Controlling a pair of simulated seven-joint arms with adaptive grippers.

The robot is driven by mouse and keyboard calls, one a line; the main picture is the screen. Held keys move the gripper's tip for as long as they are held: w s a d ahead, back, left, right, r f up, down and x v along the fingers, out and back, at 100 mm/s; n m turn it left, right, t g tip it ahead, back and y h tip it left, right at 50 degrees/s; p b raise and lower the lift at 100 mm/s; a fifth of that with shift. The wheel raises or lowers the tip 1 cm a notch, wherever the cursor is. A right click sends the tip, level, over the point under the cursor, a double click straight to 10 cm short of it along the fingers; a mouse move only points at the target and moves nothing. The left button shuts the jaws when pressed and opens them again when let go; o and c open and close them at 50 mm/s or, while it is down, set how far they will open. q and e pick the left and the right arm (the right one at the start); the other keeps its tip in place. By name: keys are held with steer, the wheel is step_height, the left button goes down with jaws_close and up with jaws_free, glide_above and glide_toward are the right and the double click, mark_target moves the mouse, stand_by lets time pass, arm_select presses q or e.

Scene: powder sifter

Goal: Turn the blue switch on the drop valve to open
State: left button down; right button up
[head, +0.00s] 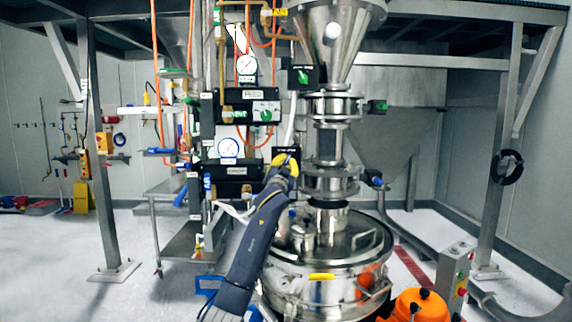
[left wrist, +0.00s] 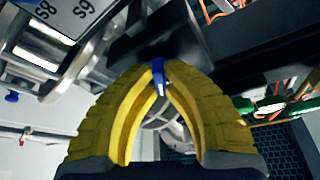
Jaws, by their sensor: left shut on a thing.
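My left gripper (head: 285,160) has yellow fingers and is raised at the black box on the left side of the steel column (head: 329,140). In the left wrist view its fingertips (left wrist: 158,66) are closed around the blue switch (left wrist: 158,78), which sticks out from a dark box (left wrist: 160,42) just beyond them. The fingers touch the switch on both sides. In the head view the gripper hides the switch, and its setting cannot be told. My right gripper is not in view.
A control panel with gauges (head: 228,147) and a green dial (head: 265,112) stands left of the column. The round steel sifter (head: 325,265) is below. An orange rounded thing (head: 420,305) and a grey button box (head: 455,265) are lower right.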

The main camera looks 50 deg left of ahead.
arm_select(q)
steer(key=shift+m, duration=0.3)
steer(key=c, duration=1.5)
jaws_free()
steer(key=v, duration=1.2)
steer(key=shift+s+a, duration=0.1)
